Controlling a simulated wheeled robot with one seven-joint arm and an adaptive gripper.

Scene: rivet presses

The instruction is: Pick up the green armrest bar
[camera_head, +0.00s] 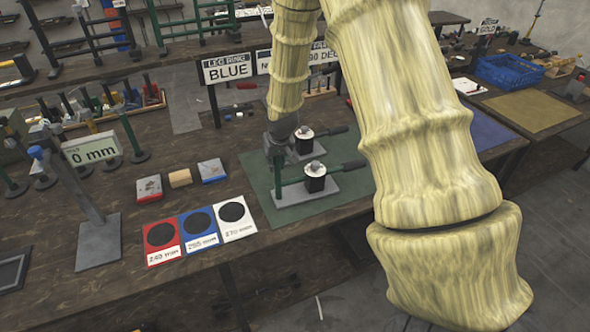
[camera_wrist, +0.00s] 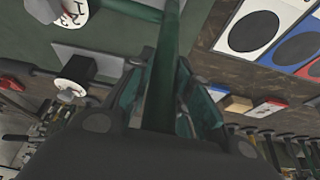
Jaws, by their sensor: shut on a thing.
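The green armrest bar (camera_wrist: 165,65) runs lengthwise between the fingers of my gripper (camera_wrist: 160,95) in the wrist view. The fingers are shut on it. In the head view my gripper (camera_head: 283,135) points down over the green mat (camera_head: 262,178), at the left side of two rivet presses. A green length of the bar (camera_head: 278,178) shows below the gripper there. Whether it touches the front press or the mat, I cannot tell. The fingertips are partly hidden in the head view by the gripper body.
The front press (camera_head: 315,178) and rear press (camera_head: 303,140), with white discs, stand close to my gripper. Red, blue and white cards (camera_head: 198,233) lie at the mat's left. A sign reading BLUE (camera_head: 226,67) stands behind. A blue crate (camera_head: 508,70) is far right.

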